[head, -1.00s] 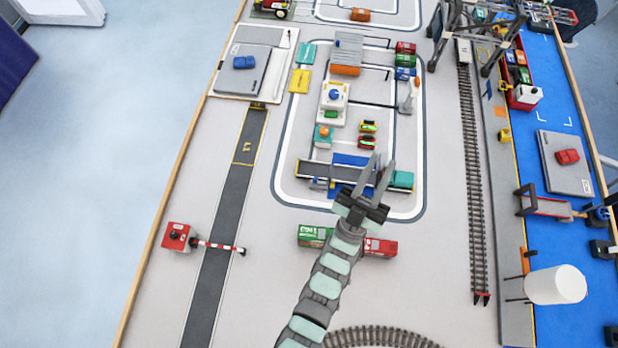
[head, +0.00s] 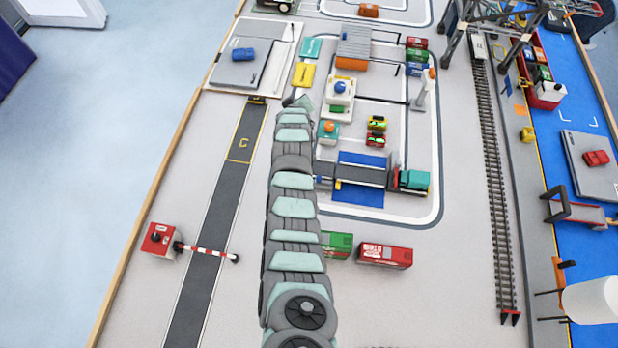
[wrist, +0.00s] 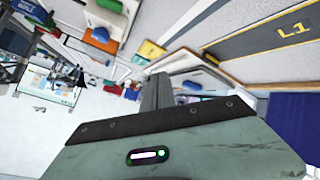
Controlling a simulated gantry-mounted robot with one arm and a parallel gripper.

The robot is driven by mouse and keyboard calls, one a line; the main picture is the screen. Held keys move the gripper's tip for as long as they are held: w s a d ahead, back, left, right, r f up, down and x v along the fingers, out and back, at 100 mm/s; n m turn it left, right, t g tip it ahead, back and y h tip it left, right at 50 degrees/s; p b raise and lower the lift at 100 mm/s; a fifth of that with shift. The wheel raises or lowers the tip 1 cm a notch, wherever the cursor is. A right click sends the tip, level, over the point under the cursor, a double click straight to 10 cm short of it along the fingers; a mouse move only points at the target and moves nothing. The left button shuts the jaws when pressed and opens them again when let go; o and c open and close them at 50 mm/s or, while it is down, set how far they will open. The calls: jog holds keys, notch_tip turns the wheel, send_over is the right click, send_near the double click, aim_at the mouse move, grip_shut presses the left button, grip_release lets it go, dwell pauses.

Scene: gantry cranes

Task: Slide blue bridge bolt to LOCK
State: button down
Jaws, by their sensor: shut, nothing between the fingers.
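A dark bridge deck (head: 362,173) spans a blue strip (head: 358,194) in the middle of the head view. I cannot clearly make out the blue bolt or a LOCK marking; the left end of the bridge is partly hidden by my arm. My gripper (wrist: 157,80) shows in the wrist view with its grey fingers together and nothing between them. In the head view my arm stretches up the picture, left of the bridge, and its far end lies near the yellow plate (head: 304,74). The fingers are hardly visible there.
A white block with a blue button (head: 340,90) and an orange-knobbed teal block (head: 328,130) stand right of my arm. Green (head: 337,244) and red (head: 384,255) containers lie below the bridge. A barrier (head: 208,251) crosses the left road. Open board lies left of the railway track.

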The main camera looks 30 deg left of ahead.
jog(key=s+a+f+n+g+h+b, duration=0.3)
jog(key=s+f+n+g+b, duration=0.2)
jog(key=s, duration=0.3)
jog(key=s+d+r+n+g+h+b, duration=0.3)
jog(key=s+d+h, duration=0.3)
jog(key=s+d, duration=0.2)
jog(key=shift+s+d+r+n+h+b, duration=0.15)
jog(key=shift+s+d+n+h+b, duration=0.15)
jog(key=shift+s, duration=0.45)
